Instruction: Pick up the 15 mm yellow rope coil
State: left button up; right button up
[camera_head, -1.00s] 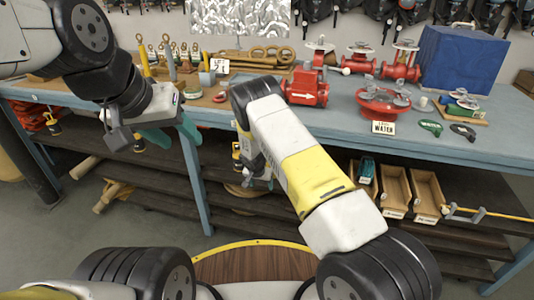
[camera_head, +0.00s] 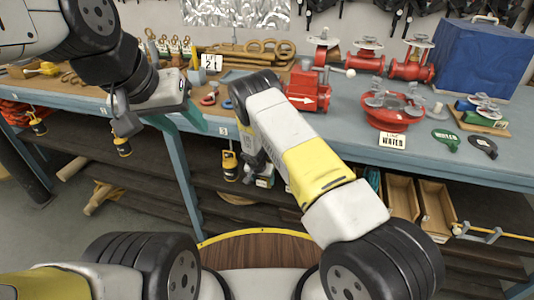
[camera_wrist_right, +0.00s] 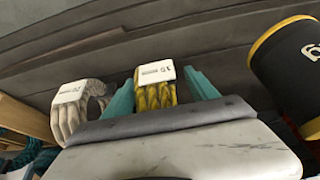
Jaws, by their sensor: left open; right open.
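The yellow rope coil (camera_wrist_right: 155,90) shows in the right wrist view with a white tag on it that seems to read 15. It stands on the dark shelf between the two teal fingers of my right gripper (camera_wrist_right: 161,86), which is open. I cannot tell whether the fingers touch it. In the head view the right gripper (camera_head: 257,168) is low in front of the bench, mostly hidden by my arm. The coil is not clear there. My left gripper (camera_head: 182,112) is open, empty and at the bench's front edge.
A grey-white rope coil (camera_wrist_right: 76,115) with a tag stands left of the yellow one. A black and yellow cylinder (camera_wrist_right: 285,55) is close on the right. The bench (camera_head: 330,120) overhangs the dark shelves (camera_head: 150,180). Wooden bins (camera_head: 437,205) sit at right.

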jog(key=shift+w+f, duration=0.2)
jog(key=shift+f, duration=0.1)
jog(key=shift+c, duration=0.5)
grip_shut()
jog(key=shift+r, duration=0.1)
